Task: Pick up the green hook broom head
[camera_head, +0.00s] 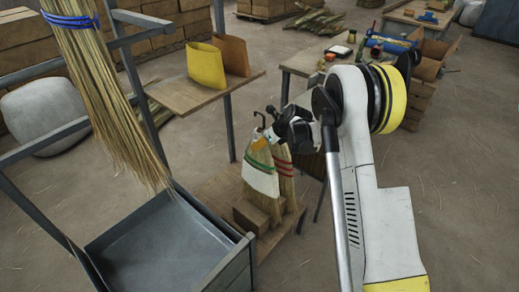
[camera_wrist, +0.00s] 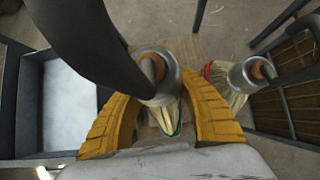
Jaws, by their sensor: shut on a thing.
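The green hook broom head (camera_head: 261,170) has pale straw, a white wrap and a green band. It stands upright over the low wooden stand at the centre of the head view. In the wrist view its metal collar (camera_wrist: 158,72) and dark curved hook (camera_wrist: 85,40) fill the near middle, with straw below. My gripper (camera_wrist: 160,98) has its yellow fingers closed around it at the collar. My gripper (camera_head: 272,133) is small and dark in the head view. I cannot tell whether the bristles touch the stand.
A red-banded broom head (camera_head: 284,175) stands close beside it, also in the wrist view (camera_wrist: 232,82). Wooden blocks (camera_head: 250,216) sit at their base. A grey metal bin (camera_head: 160,250) is at left, under a hanging straw bundle (camera_head: 105,100). A cluttered workbench (camera_head: 305,62) stands behind.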

